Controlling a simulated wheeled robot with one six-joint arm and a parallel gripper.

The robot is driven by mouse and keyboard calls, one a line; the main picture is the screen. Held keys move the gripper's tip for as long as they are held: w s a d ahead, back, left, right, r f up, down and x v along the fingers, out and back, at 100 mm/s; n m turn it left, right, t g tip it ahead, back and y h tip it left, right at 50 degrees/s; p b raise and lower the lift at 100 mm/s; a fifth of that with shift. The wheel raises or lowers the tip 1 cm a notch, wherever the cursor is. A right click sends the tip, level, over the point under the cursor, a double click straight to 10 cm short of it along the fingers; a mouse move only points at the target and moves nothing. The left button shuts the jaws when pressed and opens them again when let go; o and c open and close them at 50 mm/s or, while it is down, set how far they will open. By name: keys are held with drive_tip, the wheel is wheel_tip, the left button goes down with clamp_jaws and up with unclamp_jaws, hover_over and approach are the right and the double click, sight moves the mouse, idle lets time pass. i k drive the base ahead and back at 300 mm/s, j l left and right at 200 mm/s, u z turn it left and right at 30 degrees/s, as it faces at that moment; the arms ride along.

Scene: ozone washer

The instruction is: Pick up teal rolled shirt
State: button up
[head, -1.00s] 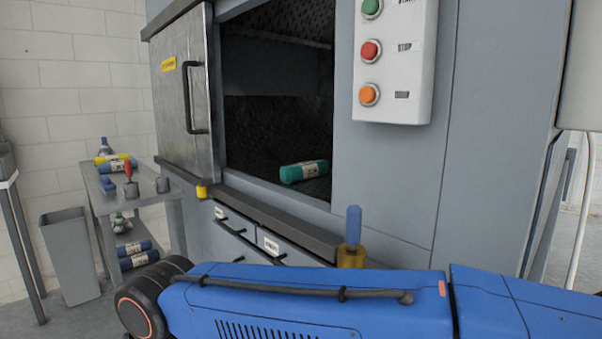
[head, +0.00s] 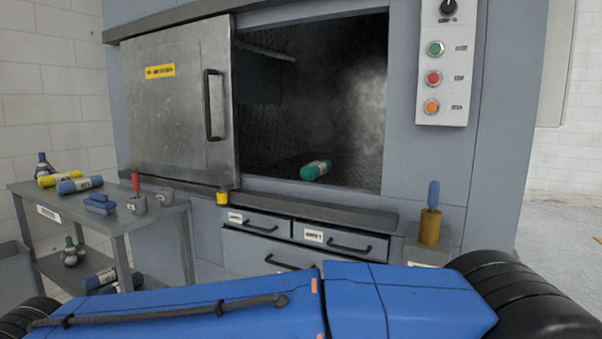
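The teal rolled shirt (head: 313,171) lies on the dark floor of the washer chamber (head: 345,125), near the front of the opening. It is a small roll with a pale label band, lying on its side at a slant. The washer's metal sliding door (head: 180,105) covers the left part of the front, and the opening to its right is clear. My blue arm crosses the bottom of the head view, in front of the washer. My gripper is not in view.
A grey cart (head: 90,222) at the left holds yellow (head: 60,173) and blue rolls (head: 80,185), a bottle and small tools. Drawers (head: 330,238) with handles sit below the opening. A blue-handled tool in a yellow holder (head: 430,228) stands right of them. A button panel (head: 447,65) is at upper right.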

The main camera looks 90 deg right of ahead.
sight(310, 172)
drive_tip(key=i+j+z, duration=0.15)
drive_tip(key=z, duration=0.3)
drive_tip(key=i+j+z, duration=0.15)
drive_tip(key=z, duration=0.3)
drive_tip(key=i+j+z, duration=0.1)
drive_tip(key=j+z, duration=0.2)
drive_tip(key=z, duration=0.15)
